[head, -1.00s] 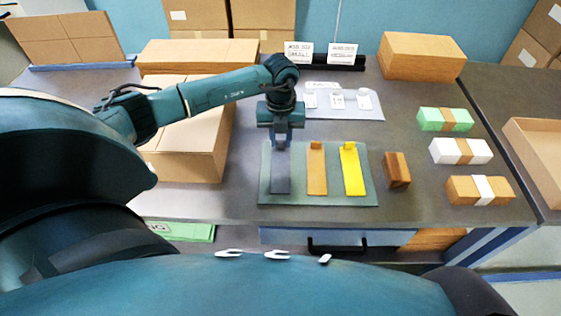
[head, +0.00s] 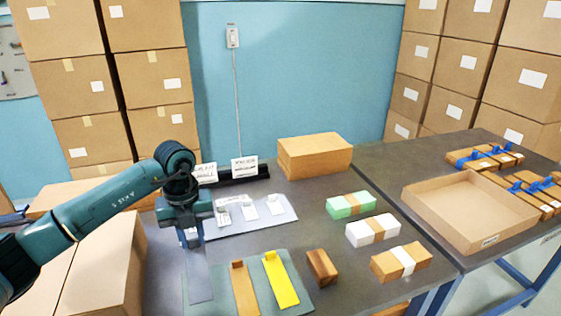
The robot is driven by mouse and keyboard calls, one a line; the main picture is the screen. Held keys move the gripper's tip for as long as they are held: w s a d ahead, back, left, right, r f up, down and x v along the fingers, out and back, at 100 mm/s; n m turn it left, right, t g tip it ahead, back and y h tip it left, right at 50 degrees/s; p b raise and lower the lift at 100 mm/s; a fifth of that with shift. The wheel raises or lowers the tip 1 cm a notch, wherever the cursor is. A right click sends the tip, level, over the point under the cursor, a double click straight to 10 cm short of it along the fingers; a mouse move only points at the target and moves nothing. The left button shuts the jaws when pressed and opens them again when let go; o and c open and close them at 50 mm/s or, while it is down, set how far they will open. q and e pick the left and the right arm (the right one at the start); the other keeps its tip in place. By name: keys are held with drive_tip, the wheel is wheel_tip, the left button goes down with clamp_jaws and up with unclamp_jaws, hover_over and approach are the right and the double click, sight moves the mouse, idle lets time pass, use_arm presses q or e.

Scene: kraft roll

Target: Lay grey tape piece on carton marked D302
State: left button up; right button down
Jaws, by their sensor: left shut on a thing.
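My left gripper (head: 191,240) is shut on the upper end of the grey tape piece (head: 199,280). The grey strip hangs down over the left side of the green-grey mat (head: 222,286) and looks slightly raised from it. An orange-brown strip (head: 244,288) and a yellow strip (head: 280,282) lie on the mat to its right. A large closed carton (head: 120,265) stands at the left, partly cut off and partly behind my left arm. I cannot read a D302 mark on any carton. My right gripper is not in view.
A wooden block (head: 321,267) and banded green (head: 350,205), white (head: 372,230) and brown (head: 400,262) bundles stand to the right. A light board (head: 275,217) with white cards lies behind the mat. An open carton tray (head: 470,205) sits on the right table.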

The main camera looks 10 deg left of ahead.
sight(205, 257)
use_arm(q)
drive_tip(key=shift+s+d+r+m, duration=0.15)
drive_tip(key=shift+d+r+m, duration=0.1)
drive_tip(key=shift+m, duration=0.55)
drive_tip(key=d+m, duration=0.1)
drive_tip(key=m, duration=0.2)
drive_tip(key=s+d+r+m+p, duration=0.1)
drive_tip(key=m, duration=0.2)
drive_tip(key=d+m, duration=0.1)
drive_tip(key=m, duration=0.2)
drive_tip(key=shift+s+r, duration=0.35)
drive_tip(key=s+d+r+m+p, duration=0.2)
drive_tip(key=s+d+m, duration=0.1)
drive_tip(key=m, duration=1.3)
drive_tip(key=s+d+r+m+p, duration=0.1)
drive_tip(key=s+d+m, duration=0.3)
drive_tip(key=m, duration=1.1)
drive_tip(key=shift+s+d+r+m+p, duration=0.25)
drive_tip(key=shift+s+r+m+p, duration=0.15)
drive_tip(key=shift+s+r, duration=0.3)
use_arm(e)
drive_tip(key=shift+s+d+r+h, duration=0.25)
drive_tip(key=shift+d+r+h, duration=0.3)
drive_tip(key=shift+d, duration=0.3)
